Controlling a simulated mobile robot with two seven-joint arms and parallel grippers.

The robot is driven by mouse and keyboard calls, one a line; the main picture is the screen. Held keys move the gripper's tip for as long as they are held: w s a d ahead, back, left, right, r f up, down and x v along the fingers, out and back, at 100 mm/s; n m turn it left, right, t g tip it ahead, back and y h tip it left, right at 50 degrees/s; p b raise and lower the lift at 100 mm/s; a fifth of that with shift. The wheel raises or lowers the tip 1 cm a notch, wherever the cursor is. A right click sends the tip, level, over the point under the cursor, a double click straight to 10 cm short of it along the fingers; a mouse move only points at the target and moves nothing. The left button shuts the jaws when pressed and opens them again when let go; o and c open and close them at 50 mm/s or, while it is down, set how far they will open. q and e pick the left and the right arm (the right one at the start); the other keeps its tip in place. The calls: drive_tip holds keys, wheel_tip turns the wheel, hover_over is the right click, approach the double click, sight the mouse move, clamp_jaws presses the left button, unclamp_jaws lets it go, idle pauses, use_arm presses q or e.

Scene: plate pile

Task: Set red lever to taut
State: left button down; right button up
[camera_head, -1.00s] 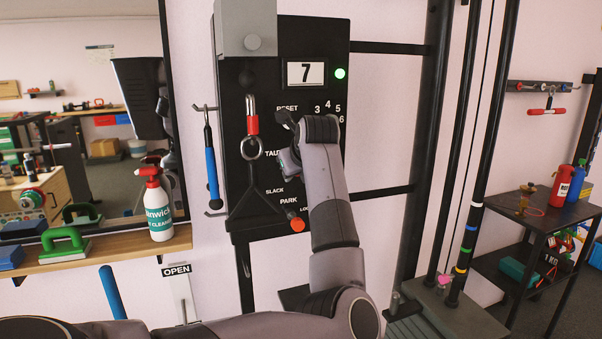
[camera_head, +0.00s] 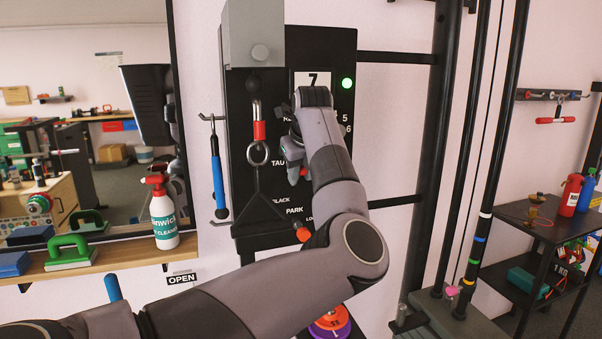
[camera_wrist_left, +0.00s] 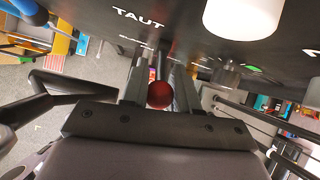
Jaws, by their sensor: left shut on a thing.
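The red lever's round knob (camera_wrist_left: 159,95) shows between the two fingers of my left gripper (camera_wrist_left: 160,84) in the left wrist view. The gripper is shut on it. The TAUT label (camera_wrist_left: 138,18) is on the dark panel just beyond, above and left of the knob. In the head view my left gripper (camera_head: 294,158) is at the black panel (camera_head: 245,205), right of the partly covered TAUT label. My wrist and forearm hide the lever's shaft and part of the scale there. My right gripper is not in view.
An orange-red knob (camera_head: 303,235) sits low on the panel near PARK. A red carabiner (camera_head: 260,131) with a ring hangs on the panel's left. A blue-handled tool (camera_head: 216,172) hangs beside it. A spray bottle (camera_head: 162,212) stands on the shelf. A dark post (camera_head: 433,150) rises at right.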

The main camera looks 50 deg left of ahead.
use_arm(q)
drive_tip(key=shift+a+r, duration=0.15)
drive_tip(key=shift+r, duration=0.1)
drive_tip(key=c, duration=0.9)
unclamp_jaws()
drive_tip(key=shift+f, duration=0.15)
drive_tip(key=shift+s+d+r, duration=0.1)
drive_tip(key=shift+d+r, duration=0.2)
drive_tip(key=shift+r, duration=0.15)
drive_tip(key=b+v, duration=0.1)
drive_tip(key=v, duration=0.5)
drive_tip(key=shift+s, duration=0.1)
